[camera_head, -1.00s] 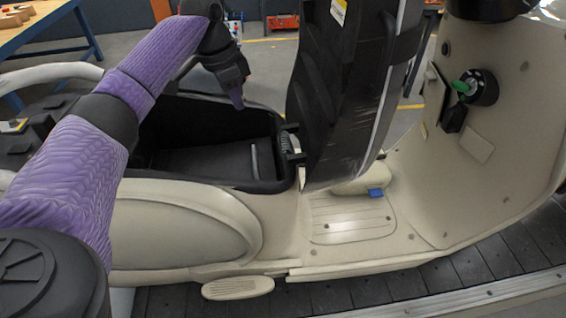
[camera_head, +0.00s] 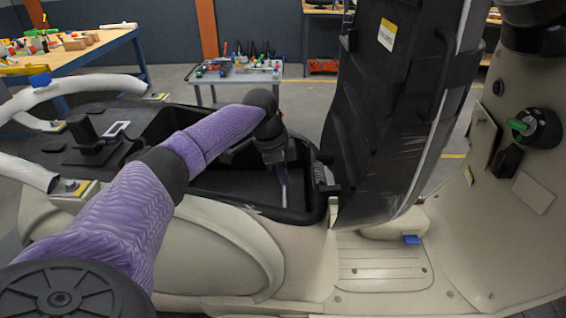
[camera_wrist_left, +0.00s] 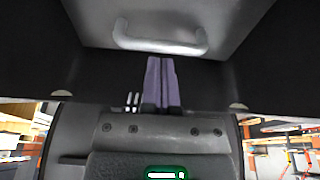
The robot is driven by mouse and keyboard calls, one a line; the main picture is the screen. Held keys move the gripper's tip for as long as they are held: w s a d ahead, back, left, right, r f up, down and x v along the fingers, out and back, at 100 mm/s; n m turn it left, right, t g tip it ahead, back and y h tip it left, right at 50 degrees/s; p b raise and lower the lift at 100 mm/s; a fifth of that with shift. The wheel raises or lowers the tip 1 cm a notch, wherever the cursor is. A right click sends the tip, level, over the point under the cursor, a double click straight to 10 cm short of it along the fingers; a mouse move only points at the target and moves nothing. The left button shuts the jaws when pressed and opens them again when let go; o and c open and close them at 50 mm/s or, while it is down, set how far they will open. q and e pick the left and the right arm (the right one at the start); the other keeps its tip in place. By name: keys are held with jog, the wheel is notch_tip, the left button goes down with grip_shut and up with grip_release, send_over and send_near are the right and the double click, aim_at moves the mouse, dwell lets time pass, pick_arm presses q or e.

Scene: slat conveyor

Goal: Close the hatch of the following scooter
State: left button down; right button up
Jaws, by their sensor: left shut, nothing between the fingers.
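The scooter's hatch (camera_head: 395,110) is a tall dark lid with a yellow-white label, standing raised at the front end of the open black under-seat compartment (camera_head: 205,178). My left arm reaches over the cream scooter body (camera_head: 215,240). My left gripper (camera_head: 281,176) is over the compartment, to the left of the hatch and its hinge (camera_head: 322,180), apart from the hatch. In the left wrist view its purple fingers (camera_wrist_left: 161,80) are shut together and empty, pointing toward a grey panel with a pale bar handle (camera_wrist_left: 160,40). My right gripper is not in view.
White curved rails (camera_head: 75,85) and a dark rear rack (camera_head: 90,140) are at the left. The scooter's front shield with a green key (camera_head: 518,125) stands at the right. Behind are a wooden-topped bench (camera_head: 75,55) and a grey tool table (camera_head: 235,75).

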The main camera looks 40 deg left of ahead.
aim_at(290, 198)
pick_arm(q)
jog(key=shift+f, duration=0.1)
jog(key=shift+d+f, duration=0.15)
jog(key=shift+f, duration=0.05)
jog(key=shift+w+d+f+g+y+p, duration=0.15)
jog(key=shift+f+p, duration=0.1)
jog(key=shift+f, duration=0.4)
jog(key=shift+w+d+f+g+y+p, duration=0.1)
jog(key=shift+w+f+g+y+p, duration=0.1)
jog(key=shift+f, duration=0.4)
jog(key=shift+s+f, duration=0.15)
jog(key=shift+f, duration=0.15)
jog(key=shift+d, duration=0.1)
